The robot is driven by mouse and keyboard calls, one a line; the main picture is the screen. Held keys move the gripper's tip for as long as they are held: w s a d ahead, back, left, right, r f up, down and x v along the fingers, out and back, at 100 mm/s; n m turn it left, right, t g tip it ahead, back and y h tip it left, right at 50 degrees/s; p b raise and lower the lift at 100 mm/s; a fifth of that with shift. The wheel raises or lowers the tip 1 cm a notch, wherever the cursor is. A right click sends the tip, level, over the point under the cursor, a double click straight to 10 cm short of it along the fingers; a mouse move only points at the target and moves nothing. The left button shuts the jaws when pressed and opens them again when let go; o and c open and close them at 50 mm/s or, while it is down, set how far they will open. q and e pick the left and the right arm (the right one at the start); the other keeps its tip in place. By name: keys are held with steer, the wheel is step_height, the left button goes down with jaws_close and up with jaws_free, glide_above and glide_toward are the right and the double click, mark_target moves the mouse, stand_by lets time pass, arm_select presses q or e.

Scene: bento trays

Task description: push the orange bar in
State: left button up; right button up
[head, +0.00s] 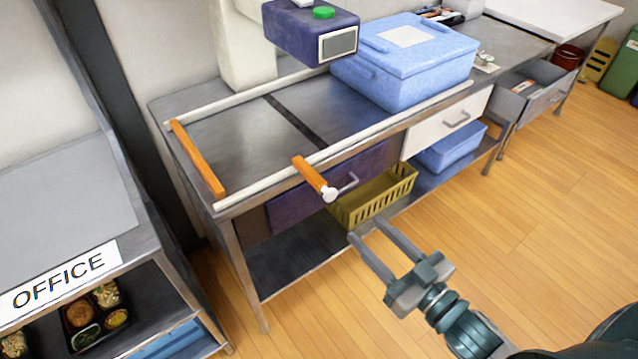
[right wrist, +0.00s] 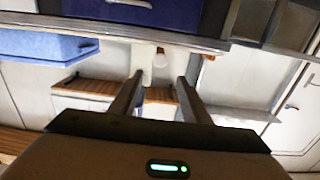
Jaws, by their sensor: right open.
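An orange bar (head: 312,176) with a white knob at its near end sticks out past the front white rail of the metal counter (head: 245,140). A second orange bar (head: 198,158) lies across the counter's left end, between the two white rails. My right gripper (head: 366,230) is open and empty, in front of the counter, to the right of and lower in the picture than the knob, apart from it. In the right wrist view a pale knob (right wrist: 160,59) shows beyond the gap between my open fingers (right wrist: 152,92). My left gripper is not in view.
A purple device (head: 298,42) with a green button stands over the counter's back. A blue lidded bin (head: 420,85) sits on the counter. Below are a purple drawer (head: 310,205), a white drawer (head: 425,140) and an olive basket (head: 395,190). The floor in front is clear.

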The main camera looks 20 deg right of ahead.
steer(key=p, duration=0.2)
glide_toward(320, 180)
steer(key=x, duration=0.3)
steer(key=shift+w+a+f, duration=0.1)
steer(key=shift+f, duration=0.25)
steer(key=p+x, duration=0.1)
steer(key=x, duration=0.5)
steer(key=shift+w+f, duration=0.15)
steer(key=shift+w, duration=0.1)
steer(key=shift+a, duration=0.1)
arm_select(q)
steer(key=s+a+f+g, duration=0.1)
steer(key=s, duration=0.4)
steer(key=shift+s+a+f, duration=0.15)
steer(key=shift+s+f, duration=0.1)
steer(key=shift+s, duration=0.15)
arm_select(e)
steer(key=shift+w, duration=0.1)
jaws_close()
